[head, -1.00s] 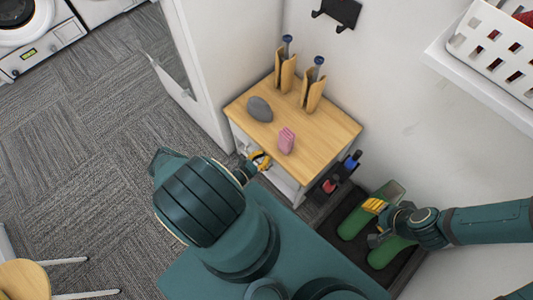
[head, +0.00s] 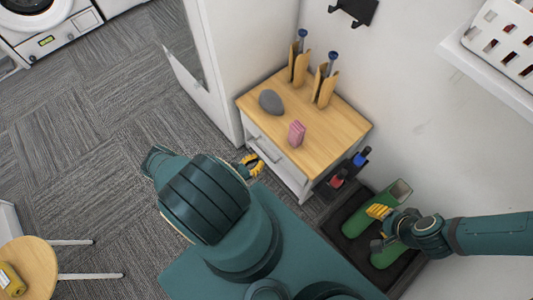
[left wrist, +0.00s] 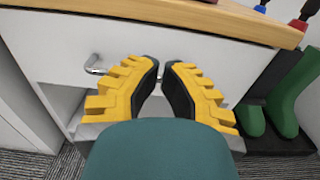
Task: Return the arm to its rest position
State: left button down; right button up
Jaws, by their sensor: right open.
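My left gripper (head: 251,165) is in front of the white drawer front (head: 265,150) of the small wood-topped cabinet. The drawer looks closed. My right gripper (head: 376,227) is open and empty, above the green boots (head: 361,216) on the dark tray. My left forearm and body hide the floor below.
On the cabinet top (head: 318,145) are a grey stone-like object (head: 271,102), a pink block (head: 297,133) and two wooden holders (head: 299,68). A white shelf (head: 500,75) with a basket is at upper right. A stool (head: 28,265) stands at lower left. Carpet at left is clear.

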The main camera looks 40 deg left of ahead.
pick_arm(q)
jog(key=s, duration=0.5)
jog(key=shift+s+a, duration=0.2)
jog(key=shift+a, duration=0.1)
